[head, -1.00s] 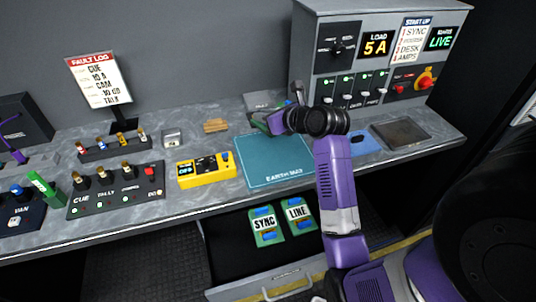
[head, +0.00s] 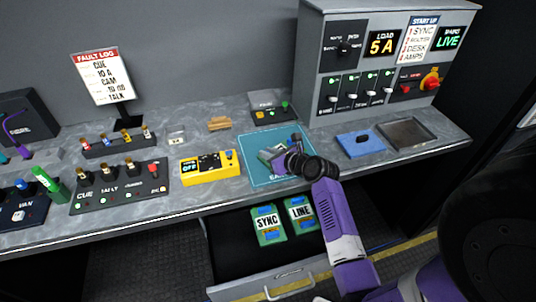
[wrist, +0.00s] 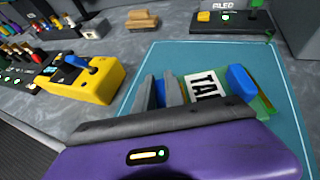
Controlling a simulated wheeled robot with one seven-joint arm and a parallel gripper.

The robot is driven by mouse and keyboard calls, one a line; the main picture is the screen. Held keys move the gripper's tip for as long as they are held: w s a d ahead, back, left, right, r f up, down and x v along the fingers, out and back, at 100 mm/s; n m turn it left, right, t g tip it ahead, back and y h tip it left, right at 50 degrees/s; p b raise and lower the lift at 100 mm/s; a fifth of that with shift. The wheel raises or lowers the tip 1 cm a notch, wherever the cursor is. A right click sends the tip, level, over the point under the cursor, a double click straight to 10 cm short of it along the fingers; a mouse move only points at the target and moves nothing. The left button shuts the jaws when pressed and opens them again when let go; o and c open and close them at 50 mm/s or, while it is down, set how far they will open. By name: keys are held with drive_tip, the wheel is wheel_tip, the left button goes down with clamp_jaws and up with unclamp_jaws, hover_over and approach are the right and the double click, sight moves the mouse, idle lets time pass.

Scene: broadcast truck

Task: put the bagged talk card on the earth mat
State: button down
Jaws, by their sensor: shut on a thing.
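The bagged talk card is green with a white label reading "TAL" and a blue part; it shows in the wrist view (wrist: 203,88) and in the head view (head: 268,156). My gripper (wrist: 165,92) is shut on the card's near left part. In the head view my gripper (head: 283,152) is over the middle of the teal earth mat (head: 259,141). The card is over the mat or touching it; I cannot tell if there is a gap. My wrist hides part of the mat and its lettering.
A yellow meter (head: 210,168) stands just left of the mat. A "FILED" box (head: 271,112) is behind it. A blue pad (head: 360,144) and a dark tray (head: 408,133) lie to the right. The open drawer (head: 235,255) below holds SYNC and LINE cards.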

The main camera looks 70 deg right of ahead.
drive_tip(key=shift+f, duration=0.1)
drive_tip(key=c, duration=1.8)
unclamp_jaws()
drive_tip(key=shift+f, duration=0.15)
drive_tip(key=shift+c, duration=0.2)
drive_tip(key=o, duration=0.4)
drive_tip(key=shift+o, duration=0.2)
